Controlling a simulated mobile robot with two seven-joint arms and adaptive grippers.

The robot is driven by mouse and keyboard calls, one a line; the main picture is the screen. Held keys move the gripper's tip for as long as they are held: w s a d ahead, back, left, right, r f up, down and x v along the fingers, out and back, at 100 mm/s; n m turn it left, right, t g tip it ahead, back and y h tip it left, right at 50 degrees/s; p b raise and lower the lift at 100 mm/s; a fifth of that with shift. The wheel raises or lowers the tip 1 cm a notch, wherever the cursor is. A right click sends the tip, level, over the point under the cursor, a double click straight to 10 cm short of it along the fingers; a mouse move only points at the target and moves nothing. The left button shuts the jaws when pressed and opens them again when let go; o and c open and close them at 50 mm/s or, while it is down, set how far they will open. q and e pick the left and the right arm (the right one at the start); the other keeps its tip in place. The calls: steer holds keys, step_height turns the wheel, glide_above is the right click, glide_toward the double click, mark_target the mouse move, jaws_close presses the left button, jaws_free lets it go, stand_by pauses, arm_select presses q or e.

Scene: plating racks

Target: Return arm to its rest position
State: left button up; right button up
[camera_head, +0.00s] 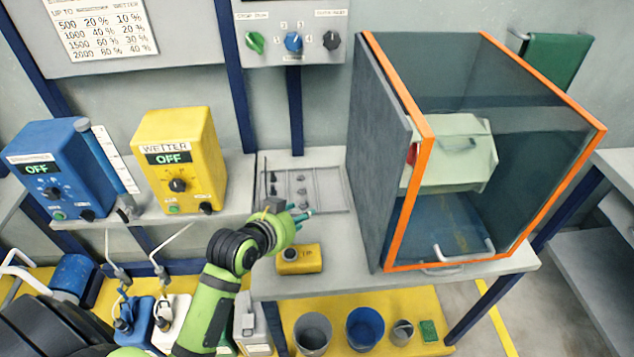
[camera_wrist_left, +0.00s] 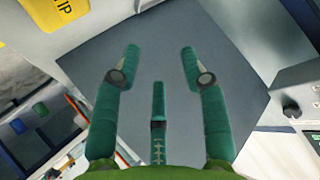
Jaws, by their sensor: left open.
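My left arm reaches in from the lower left of the head view. Beyond the fingers is a flat dark grey panel (camera_wrist_left: 225,80). My right gripper is in neither view.
An orange-framed glass cabinet (camera_head: 427,150) stands right of the gripper on the bench (camera_head: 345,280). A yellow WETTER unit (camera_head: 200,150) and a blue unit (camera_head: 60,150) stand at left. A grey bucket (camera_head: 313,335) and a blue bucket (camera_head: 365,330) sit below.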

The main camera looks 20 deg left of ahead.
arm_select(q)
steer(key=s+d+f+n+g, duration=0.1)
steer(key=s+d+f+g, duration=0.15)
steer(key=s, duration=0.55)
steer(key=s+d+f+n+g, duration=0.1)
steer(key=s+f+g, duration=0.2)
steer(key=s, duration=0.4)
steer(key=s+d+f+n+g, duration=0.2)
steer(key=s+f+g, duration=0.1)
steer(key=s, duration=0.5)
step_height(320, 180, down, 24)
steer(key=s, duration=0.2)
steer(key=s+a+f+g, duration=0.2)
steer(key=s+f, duration=1.1)
steer(key=s, duration=0.2)
steer(key=shift+a+f+m+y, duration=0.3)
steer(key=shift+a+m+y, duration=0.1)
steer(key=shift+s, duration=0.1)
